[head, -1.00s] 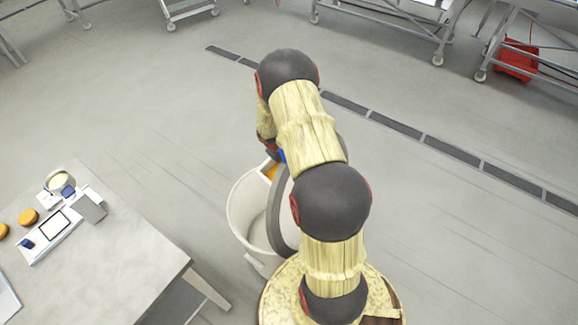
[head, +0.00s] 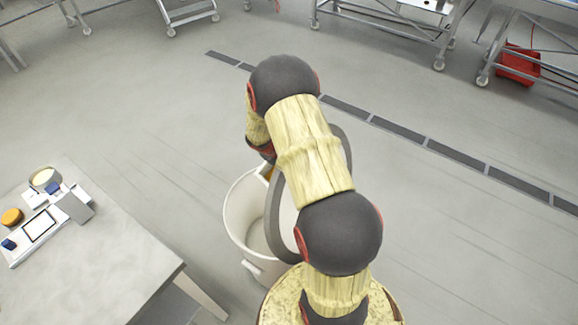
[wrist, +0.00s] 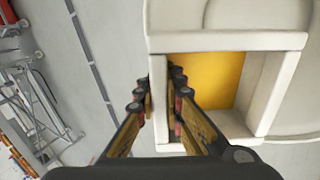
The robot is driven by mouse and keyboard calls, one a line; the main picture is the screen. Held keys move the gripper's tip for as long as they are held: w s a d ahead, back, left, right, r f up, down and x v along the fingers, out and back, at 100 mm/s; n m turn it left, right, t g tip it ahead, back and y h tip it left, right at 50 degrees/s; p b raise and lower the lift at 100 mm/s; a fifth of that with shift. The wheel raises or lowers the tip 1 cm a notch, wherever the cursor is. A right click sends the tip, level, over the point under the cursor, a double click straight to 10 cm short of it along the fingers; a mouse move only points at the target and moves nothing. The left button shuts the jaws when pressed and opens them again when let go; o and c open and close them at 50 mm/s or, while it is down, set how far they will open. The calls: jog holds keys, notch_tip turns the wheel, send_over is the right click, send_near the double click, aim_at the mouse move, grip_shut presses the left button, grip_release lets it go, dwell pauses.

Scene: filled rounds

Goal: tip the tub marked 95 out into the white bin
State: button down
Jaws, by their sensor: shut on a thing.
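My gripper (wrist: 165,95) is shut on one wall of a white square-rimmed tub (wrist: 230,42). The tub's inside shows a flat yellow-orange area (wrist: 212,78); I cannot tell whether it is contents or bottom. No 95 marking is visible. In the head view my arm hides the gripper and most of the tub, with only a sliver of orange showing. The white bin (head: 232,215) stands on the floor beside the table, partly behind my arm. The tub is over or close to the bin; its height and tilt are unclear.
A grey table (head: 110,255) at lower left carries an orange round (head: 12,216), a cup with pale contents (head: 45,179), a white device with a dark-framed panel (head: 38,228) and a grey box (head: 75,207). Carts and a red crate (head: 518,65) stand far off.

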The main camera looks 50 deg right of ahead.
jog(key=shift+w+a+f+h+b, duration=0.15)
jog(key=shift+h+b, duration=0.35)
jog(key=shift+b, duration=0.95)
jog(key=shift+a+h+b, duration=0.15)
jog(key=shift+h+b, duration=0.35)
jog(key=shift+b, duration=0.95)
jog(key=h+b, duration=0.1)
jog(key=b, duration=0.1)
jog(key=a+r+h+b, duration=0.1)
jog(key=h+b, duration=0.1)
jog(key=shift+a+r+b, duration=0.3)
jog(key=shift+w+a+r+h, duration=0.1)
jog(key=shift+a+r+h, duration=0.2)
jog(key=shift+a+h, duration=0.35)
jog(key=shift+a+r+g+h, duration=0.2)
jog(key=shift+a+h, duration=0.45)
jog(key=shift+h, duration=0.25)
jog(key=shift+a+r+g+h, duration=0.1)
jog(key=shift+a+r+h, duration=0.1)
jog(key=shift+a+h, duration=0.55)
jog(key=shift+d, duration=0.1)
